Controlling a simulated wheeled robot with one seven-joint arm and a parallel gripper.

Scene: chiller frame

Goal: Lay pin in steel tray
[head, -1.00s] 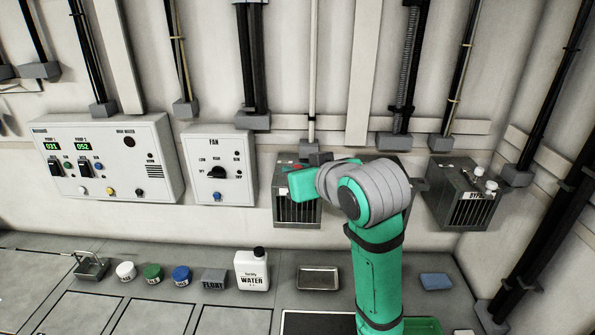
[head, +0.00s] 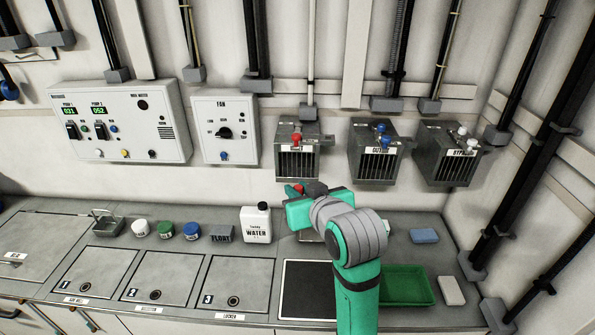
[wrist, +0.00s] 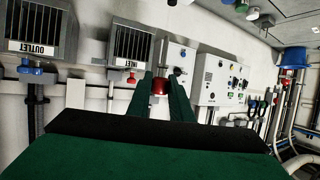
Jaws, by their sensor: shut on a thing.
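My gripper (head: 297,190) is shut on the pin, whose red end (wrist: 160,87) shows between the two green fingertips in the wrist view. A thin grey shaft seems to run up from the red end there. In the head view only a small bit of red shows at the fingers. The steel tray (head: 305,237) is on the counter behind my gripper and forearm, which hide most of it. My gripper appears above the tray in the picture; the exact height between them cannot be told.
A white water bottle (head: 256,224) stands just left of the tray. A grey float block (head: 221,234), several lidded pots and a small metal basket (head: 105,224) stand further left. A green tray (head: 407,287) and blue sponge (head: 424,236) are at right. The inlet box (head: 297,160) hangs above.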

